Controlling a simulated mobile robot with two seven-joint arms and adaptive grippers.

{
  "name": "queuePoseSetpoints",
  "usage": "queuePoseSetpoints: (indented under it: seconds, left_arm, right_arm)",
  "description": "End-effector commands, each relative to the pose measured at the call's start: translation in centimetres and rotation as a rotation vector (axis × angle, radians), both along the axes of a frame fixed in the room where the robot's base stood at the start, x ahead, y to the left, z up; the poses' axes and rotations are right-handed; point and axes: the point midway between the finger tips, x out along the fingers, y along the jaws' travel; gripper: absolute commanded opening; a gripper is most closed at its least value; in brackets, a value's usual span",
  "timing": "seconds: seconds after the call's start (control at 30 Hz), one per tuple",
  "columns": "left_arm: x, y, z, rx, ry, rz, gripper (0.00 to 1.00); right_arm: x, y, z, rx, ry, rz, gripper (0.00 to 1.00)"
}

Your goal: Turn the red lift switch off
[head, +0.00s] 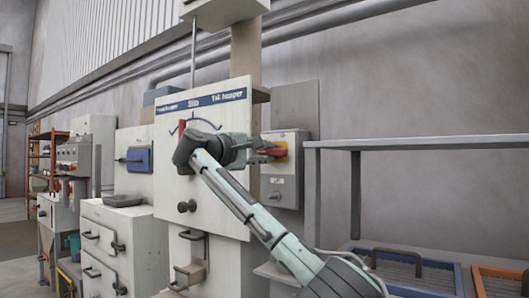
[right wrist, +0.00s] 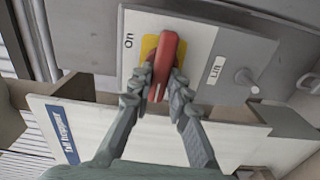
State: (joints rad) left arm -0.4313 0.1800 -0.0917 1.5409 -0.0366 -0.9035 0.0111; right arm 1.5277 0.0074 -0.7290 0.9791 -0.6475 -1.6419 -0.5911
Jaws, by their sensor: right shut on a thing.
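The red lift switch (right wrist: 164,64) is a red handle on a yellow plate (right wrist: 148,48), set on a pale box front marked "On" and "Lift" in the right wrist view. In the head view the switch (head: 276,152) shows small on the grey box (head: 284,185) on the wall. My right gripper (right wrist: 160,88) is shut on the red handle, with one finger on each side of it. In the head view my right gripper (head: 262,152) reaches the switch from the left. My left gripper is not in view.
A white panel (head: 172,130) with a blue label strip stands left of the switch box, partly behind my arm. A grey shelf frame (head: 355,190) stands to the right, with a blue-edged tray (head: 458,280) low down. White cabinets (head: 125,240) stand at left.

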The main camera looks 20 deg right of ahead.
Motion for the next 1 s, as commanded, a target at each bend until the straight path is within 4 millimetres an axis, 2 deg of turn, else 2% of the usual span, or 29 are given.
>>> queuePoseSetpoints:
  seconds: [0.3, 0.67, 0.7, 0.8, 0.87, 1.0]
  left_arm:
    - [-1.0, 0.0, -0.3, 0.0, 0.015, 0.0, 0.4]
    - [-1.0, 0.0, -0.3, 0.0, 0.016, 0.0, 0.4]
    - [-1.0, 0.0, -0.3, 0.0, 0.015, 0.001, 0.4]
    - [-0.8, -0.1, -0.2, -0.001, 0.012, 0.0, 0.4]
    - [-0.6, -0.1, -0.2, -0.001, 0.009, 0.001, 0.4]
    - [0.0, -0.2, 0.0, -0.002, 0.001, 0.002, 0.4]
  right_arm:
    - [0.0, -0.2, -0.1, -0.037, 0.049, -0.005, 0.0]
    - [0.0, -0.2, -0.1, -0.04, 0.051, -0.005, 0.0]
    - [0.0, -0.2, -0.1, -0.04, 0.051, -0.005, 0.19]
    - [0.0, -0.2, -0.1, -0.039, 0.051, -0.005, 0.32]
    - [0.0, -0.2, -0.1, -0.039, 0.051, -0.005, 0.38]
    - [0.0, -0.2, 0.0, -0.039, 0.05, -0.003, 0.38]
